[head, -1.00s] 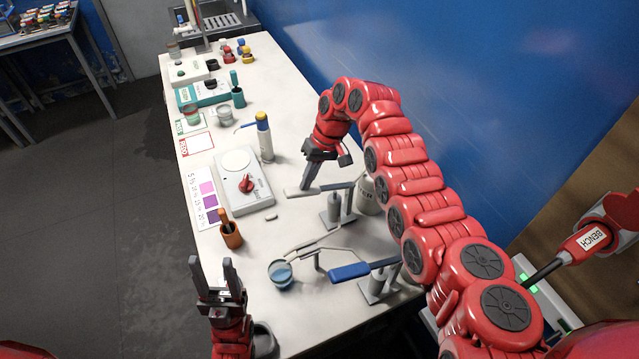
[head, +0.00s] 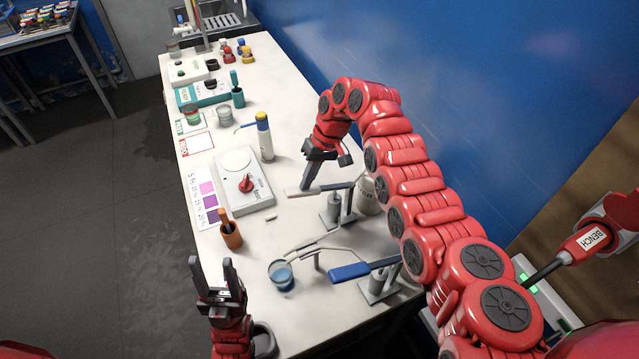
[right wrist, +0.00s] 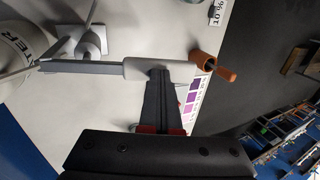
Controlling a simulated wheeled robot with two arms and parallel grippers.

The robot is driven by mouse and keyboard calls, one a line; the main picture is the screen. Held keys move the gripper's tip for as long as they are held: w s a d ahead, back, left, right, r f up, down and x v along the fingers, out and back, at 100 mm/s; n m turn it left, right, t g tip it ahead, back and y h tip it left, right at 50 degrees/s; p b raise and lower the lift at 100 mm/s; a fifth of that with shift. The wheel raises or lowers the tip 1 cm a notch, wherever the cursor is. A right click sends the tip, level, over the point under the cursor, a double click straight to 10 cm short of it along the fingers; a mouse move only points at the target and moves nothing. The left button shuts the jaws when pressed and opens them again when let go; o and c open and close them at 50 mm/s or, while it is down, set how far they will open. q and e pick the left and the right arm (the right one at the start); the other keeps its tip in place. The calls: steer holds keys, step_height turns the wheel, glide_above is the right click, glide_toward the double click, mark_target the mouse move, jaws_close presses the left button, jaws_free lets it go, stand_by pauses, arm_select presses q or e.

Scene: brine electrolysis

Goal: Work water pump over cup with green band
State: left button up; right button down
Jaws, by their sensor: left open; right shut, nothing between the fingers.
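A lever pump (head: 334,207) with a pale grip (head: 297,191) stands on the bench beside a white container (head: 368,196). In the right wrist view, part of the container's lettering, "TER", shows (right wrist: 22,42). My right gripper (head: 305,187) is shut and empty, its fingertips at the pale grip; the right wrist view shows them over the grip (right wrist: 150,69). A cup with bluish contents (head: 282,275) stands near the thin spouts; I cannot make out a green band on it. My left gripper (head: 211,264) is open and empty, left of this cup.
A second pump with a blue handle (head: 349,271) stands closer to me. Two small cups are further back. A blue wall (head: 440,70) borders the right side.

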mark_target(305, 196)
steer(key=shift+d+f+b+x, duration=0.1)
steer(key=shift+d+b+x, duration=0.1)
steer(key=shift+b+x, duration=0.55)
steer(key=shift+d+f+b+x, duration=0.15)
steer(key=shift+b+x, duration=0.25)
steer(key=shift+x, duration=0.7)
steer(key=shift+d+r+b+x, duration=0.1)
steer(key=shift+d+b+x, duration=0.15)
steer(key=shift+b+x, duration=0.5)
steer(key=shift+f, duration=0.1)
steer(key=r, duration=0.3)
steer(key=w+r, duration=0.1)
steer(key=shift+d+r, duration=0.25)
steer(key=shift+r, duration=0.1)
steer(key=shift+f, duration=0.15)
steer(key=shift+s, duration=0.1)
